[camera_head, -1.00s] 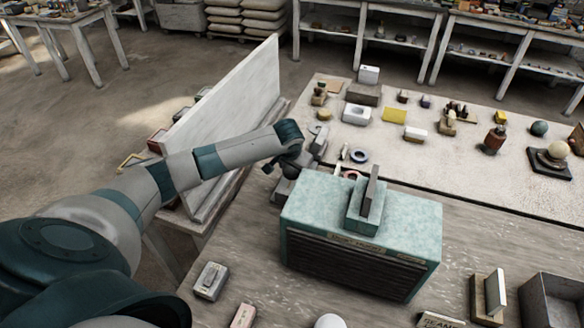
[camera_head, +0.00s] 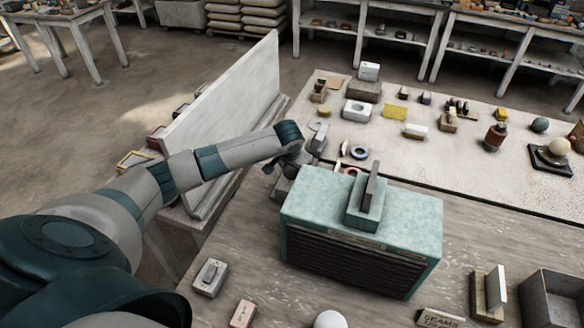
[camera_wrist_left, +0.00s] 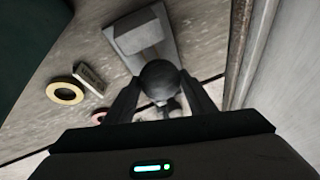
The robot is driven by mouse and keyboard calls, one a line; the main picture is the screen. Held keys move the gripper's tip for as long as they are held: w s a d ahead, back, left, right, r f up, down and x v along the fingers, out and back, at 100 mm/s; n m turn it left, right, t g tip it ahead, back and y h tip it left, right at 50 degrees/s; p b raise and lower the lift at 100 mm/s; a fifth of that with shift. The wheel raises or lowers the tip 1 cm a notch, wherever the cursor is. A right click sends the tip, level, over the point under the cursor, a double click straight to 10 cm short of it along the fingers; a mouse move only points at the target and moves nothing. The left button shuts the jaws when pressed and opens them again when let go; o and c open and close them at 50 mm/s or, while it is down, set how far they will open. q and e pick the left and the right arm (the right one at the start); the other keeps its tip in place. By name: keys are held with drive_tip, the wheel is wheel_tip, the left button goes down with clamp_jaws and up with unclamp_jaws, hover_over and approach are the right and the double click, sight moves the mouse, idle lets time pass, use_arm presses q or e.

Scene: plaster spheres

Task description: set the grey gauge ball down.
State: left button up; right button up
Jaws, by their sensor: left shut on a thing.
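The grey gauge ball (camera_wrist_left: 160,78) is a dark grey sphere in the left wrist view. It sits between the two fingers of my left gripper (camera_wrist_left: 161,96), which is shut on it. Beyond the ball lies a long grey base with a paler block (camera_wrist_left: 138,33) on it; I cannot tell whether the ball touches it. In the head view my left gripper (camera_head: 284,168) is low between the white upright panel and the speckled teal box, and the ball cannot be made out there. My right gripper is not in view.
The white panel (camera_head: 230,100) stands close on the left. The teal box (camera_head: 415,225) stands close on the right. A yellowish ring (camera_wrist_left: 65,91) and a pink ring (camera_wrist_left: 99,116) lie nearby. Another dark ball (camera_head: 540,125) is at far right.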

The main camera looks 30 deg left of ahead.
use_arm(q)
drive_tip(key=shift+f+b, duration=0.4)
drive_tip(key=shift+f, duration=0.9)
idle(0.4)
drive_tip(key=o, duration=1.5)
drive_tip(key=shift+c, duration=0.2)
drive_tip(key=shift+r+p, duration=2)
drive_tip(key=shift+p, duration=0.3)
